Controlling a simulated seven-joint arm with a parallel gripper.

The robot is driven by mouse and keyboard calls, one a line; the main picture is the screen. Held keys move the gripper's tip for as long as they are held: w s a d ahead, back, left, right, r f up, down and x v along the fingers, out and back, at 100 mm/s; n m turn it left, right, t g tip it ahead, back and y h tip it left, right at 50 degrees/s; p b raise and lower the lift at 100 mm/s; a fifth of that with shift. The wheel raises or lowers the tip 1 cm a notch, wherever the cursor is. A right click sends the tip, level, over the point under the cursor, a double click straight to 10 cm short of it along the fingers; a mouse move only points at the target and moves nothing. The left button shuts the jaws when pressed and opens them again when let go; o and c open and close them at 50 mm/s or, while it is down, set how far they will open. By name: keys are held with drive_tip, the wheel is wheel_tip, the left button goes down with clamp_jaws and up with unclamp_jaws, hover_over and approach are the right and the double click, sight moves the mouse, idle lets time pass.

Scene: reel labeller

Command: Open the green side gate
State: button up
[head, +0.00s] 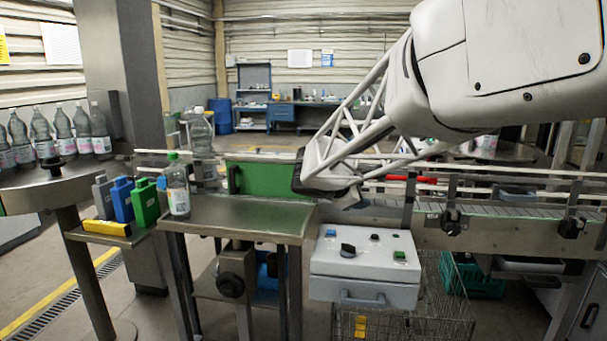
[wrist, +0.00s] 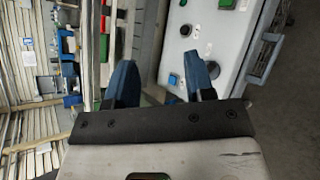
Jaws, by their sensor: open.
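The green side gate (head: 268,180) is a flat green panel in the conveyor's side rail, behind the steel table in the head view. It stands upright in line with the rail and appears closed. A dark handle (head: 233,179) is at its left end. My gripper (head: 345,198) is just right of the panel and covers its right end. In the wrist view my gripper (wrist: 161,80) has its two blue fingers apart with nothing held between them.
A white control box (head: 365,265) with buttons and a knob stands below my gripper; it also shows in the wrist view (wrist: 215,45). A green-capped bottle (head: 178,188) stands on the steel table (head: 245,215), left of the gate. Several bottles stand on a round table (head: 50,190).

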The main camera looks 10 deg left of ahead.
drive_tip(key=w+a+n+t+y, duration=0.1)
drive_tip(key=w+a+n, duration=0.2)
drive_tip(key=a, duration=0.3)
drive_tip(key=w+a+f+n+t, duration=0.1)
drive_tip(key=w+a+n+t, duration=0.1)
drive_tip(key=w+a, duration=0.35)
drive_tip(key=w+a+n+t+y, duration=0.1)
drive_tip(key=a+n, duration=0.2)
drive_tip(key=a, duration=0.4)
drive_tip(key=n+t+y, duration=0.4)
drive_tip(key=n+y, duration=0.1)
drive_tip(key=n, duration=0.4)
approach(231, 176)
drive_tip(key=w, duration=0.2)
drive_tip(key=shift+w, duration=0.4)
drive_tip(key=shift+w, duration=0.1)
drive_tip(key=shift+w, duration=3.75)
clamp_jaws()
